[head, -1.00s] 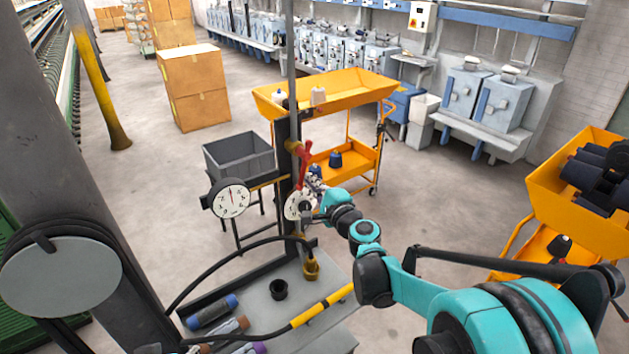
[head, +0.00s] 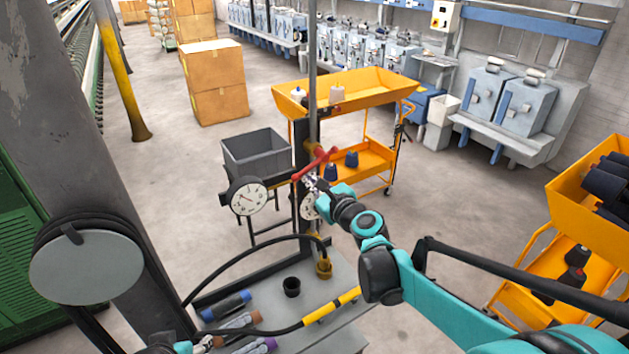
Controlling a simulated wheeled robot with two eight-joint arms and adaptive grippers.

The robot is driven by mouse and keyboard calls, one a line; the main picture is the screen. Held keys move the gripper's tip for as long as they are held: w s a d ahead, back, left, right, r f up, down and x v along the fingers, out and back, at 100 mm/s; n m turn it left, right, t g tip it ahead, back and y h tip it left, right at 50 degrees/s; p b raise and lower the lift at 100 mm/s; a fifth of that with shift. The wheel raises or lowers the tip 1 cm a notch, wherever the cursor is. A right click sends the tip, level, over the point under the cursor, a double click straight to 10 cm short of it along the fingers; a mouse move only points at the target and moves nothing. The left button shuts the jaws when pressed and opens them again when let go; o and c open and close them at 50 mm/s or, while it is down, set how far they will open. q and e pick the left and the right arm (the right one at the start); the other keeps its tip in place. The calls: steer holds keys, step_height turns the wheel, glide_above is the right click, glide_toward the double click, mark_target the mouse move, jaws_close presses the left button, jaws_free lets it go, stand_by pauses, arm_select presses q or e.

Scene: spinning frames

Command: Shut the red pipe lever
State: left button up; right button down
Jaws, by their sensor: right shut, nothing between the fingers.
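The red lever (head: 318,163) sits on a vertical pipe (head: 312,105) above the workbench, in the middle of the head view. It lies slanted, its right end higher than its left. My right gripper (head: 311,181) is just below the lever, shut and empty, and seems to be touching or very near it; the exact contact is too small to tell. My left gripper (head: 207,343) shows only partly at the bottom edge, low by the bench, and its fingers are not clear.
A round gauge (head: 248,197) is left of the pipe, and another is partly hidden behind my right gripper. The bench (head: 335,277) holds a black cup (head: 291,287), a brass fitting (head: 324,267) and several spools. A yellow trolley (head: 345,92) and grey bin (head: 256,153) stand behind.

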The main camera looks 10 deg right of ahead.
steer(key=shift+s+a+r+m+y+p, duration=0.15)
steer(key=shift+a+r+m+p, duration=0.1)
steer(key=shift+r+m, duration=0.3)
steer(key=shift+a+r+m+y+p, duration=0.2)
steer(key=shift+r+m, duration=0.25)
steer(key=shift+m, duration=0.2)
steer(key=shift+r, duration=0.15)
step_height(320, 180, down, 4)
steer(key=f+b, duration=0.1)
steer(key=b, duration=0.3)
steer(key=r+p+v, duration=0.1)
steer(key=v, duration=0.8)
steer(key=shift+s+d+r, duration=0.1)
steer(key=shift+s+r, duration=0.05)
steer(key=shift+r, duration=0.05)
